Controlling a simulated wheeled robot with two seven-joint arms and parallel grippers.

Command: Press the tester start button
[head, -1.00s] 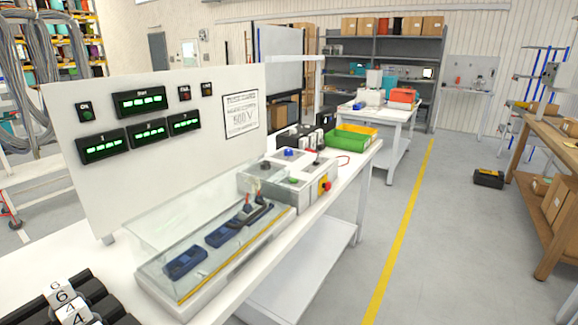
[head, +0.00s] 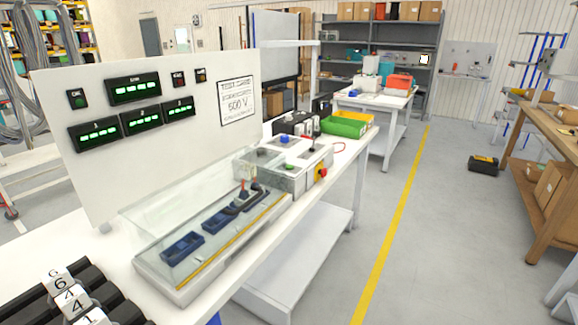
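The tester (head: 297,181) is a grey-white box on the white bench, right of the middle in the head view. A round green button (head: 289,167) sits on its top, with a blue button or lamp (head: 284,139) behind it. A red knob on a yellow base (head: 321,173) is on its right end. I cannot read which button is marked start. A clear-covered tray (head: 183,291) with blue holders (head: 182,247) adjoins the tester in front. Neither of my grippers is in view.
A white panel with green displays (head: 134,88) stands behind the tray. Black cylinders with numbered tags (head: 76,299) lie at the front left. Green and yellow bins (head: 345,125) stand beyond the tester. Open floor with a yellow line (head: 393,226) lies to the right.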

